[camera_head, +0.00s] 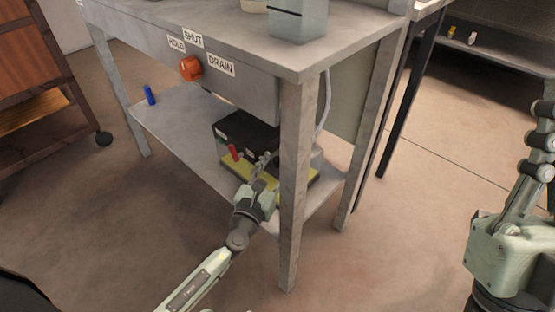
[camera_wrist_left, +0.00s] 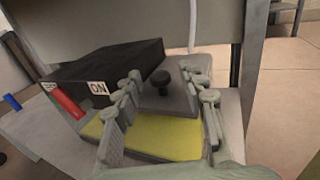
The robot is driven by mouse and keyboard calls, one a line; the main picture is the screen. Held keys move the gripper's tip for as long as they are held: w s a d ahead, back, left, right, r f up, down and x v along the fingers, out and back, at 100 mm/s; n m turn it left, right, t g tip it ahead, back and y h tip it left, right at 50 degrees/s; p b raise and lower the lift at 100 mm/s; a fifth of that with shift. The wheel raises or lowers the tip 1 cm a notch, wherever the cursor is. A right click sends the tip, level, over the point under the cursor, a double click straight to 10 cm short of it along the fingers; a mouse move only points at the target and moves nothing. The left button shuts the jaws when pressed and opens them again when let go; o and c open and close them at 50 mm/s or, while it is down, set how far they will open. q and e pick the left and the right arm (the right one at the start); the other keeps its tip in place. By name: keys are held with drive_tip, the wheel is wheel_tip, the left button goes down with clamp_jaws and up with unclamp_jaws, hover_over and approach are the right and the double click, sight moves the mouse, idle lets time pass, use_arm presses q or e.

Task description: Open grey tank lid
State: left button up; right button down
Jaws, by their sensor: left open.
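In the head view, my left gripper (camera_head: 266,162) reaches over the lower shelf at the yellow and black unit (camera_head: 246,132). My right gripper (camera_head: 540,150) is cut off by the right edge, away from the table.
The metal table's front leg (camera_head: 292,200) stands just right of my left gripper. The tabletop (camera_head: 225,30) is above it. A red lever (camera_wrist_left: 68,103) sits at the black box's front. A blue object (camera_head: 150,95) stands on the shelf's left end. Floor in front is clear.

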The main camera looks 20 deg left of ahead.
use_arm(q)
drive_tip(key=shift+w+a, duration=0.1)
drive_tip(key=shift+w, duration=0.9)
drive_tip(key=shift+c, duration=0.5)
clamp_jaws()
